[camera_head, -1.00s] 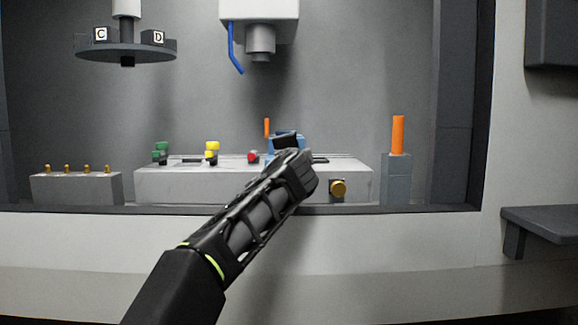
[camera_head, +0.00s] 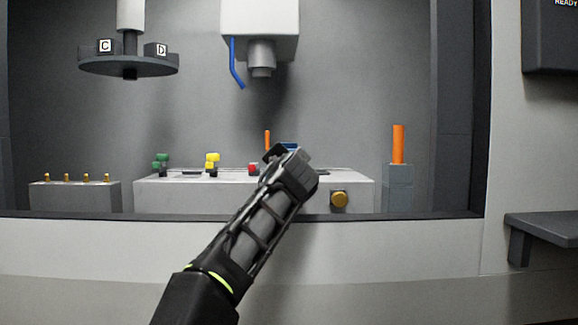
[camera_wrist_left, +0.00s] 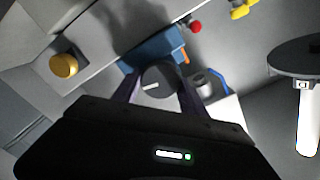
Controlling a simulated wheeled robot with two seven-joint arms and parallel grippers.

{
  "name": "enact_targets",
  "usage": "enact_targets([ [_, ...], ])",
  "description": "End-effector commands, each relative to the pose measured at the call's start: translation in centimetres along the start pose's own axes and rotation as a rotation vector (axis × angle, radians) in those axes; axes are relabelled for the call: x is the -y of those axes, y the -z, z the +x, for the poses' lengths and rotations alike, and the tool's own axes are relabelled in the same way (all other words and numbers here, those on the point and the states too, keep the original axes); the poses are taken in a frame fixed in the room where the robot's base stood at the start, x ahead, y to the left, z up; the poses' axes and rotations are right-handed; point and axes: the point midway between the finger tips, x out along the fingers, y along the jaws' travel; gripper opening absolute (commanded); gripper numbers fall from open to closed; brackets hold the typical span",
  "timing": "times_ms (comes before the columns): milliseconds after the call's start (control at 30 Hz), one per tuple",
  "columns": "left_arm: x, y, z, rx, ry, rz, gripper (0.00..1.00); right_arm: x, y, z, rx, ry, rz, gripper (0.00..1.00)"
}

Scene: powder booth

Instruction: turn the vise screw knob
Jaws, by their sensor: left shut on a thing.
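The blue vise (camera_head: 291,145) stands on the light grey bench block, mostly hidden behind my left gripper in the head view. In the left wrist view its blue body (camera_wrist_left: 150,50) shows beyond the fingers. The dark grey round screw knob (camera_wrist_left: 158,80) has a white mark on its face and sits between my left fingers. My left gripper (camera_head: 287,157) is shut on the knob, one finger on each side; the fingers also show in the wrist view (camera_wrist_left: 158,95). The knob is hidden in the head view. My right gripper is not in view.
The block (camera_head: 240,196) carries green, yellow and red (camera_head: 253,169) controls, with a brass knob (camera_head: 339,199) on its front. A grey spindle head (camera_head: 260,55) with a blue hose hangs above. An orange rod (camera_head: 398,145) stands on a post at right. The booth's front ledge crosses below.

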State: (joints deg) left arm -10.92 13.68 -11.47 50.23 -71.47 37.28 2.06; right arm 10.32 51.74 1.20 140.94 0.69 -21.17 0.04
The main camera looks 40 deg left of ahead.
Motion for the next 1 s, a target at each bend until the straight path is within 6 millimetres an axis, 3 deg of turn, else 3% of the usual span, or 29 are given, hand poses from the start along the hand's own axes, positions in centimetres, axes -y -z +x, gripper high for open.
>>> enact_targets([
  [233,-0.1,0.0,0.0,0.001,-0.002,0.001,0.09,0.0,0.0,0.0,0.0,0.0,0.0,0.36],
  [267,-0.1,0.0,0.0,0.001,-0.002,0.001,0.52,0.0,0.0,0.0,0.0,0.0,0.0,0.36],
  [500,-0.1,0.0,0.0,0.001,-0.001,0.002,0.71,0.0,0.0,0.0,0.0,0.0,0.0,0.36],
  [833,0.0,0.0,-0.2,-0.001,0.0,0.001,0.72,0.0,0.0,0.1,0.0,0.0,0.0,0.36],
  [1000,-0.1,0.0,-1.9,-0.001,-0.003,0.0,0.72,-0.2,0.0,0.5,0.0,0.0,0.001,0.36],
])
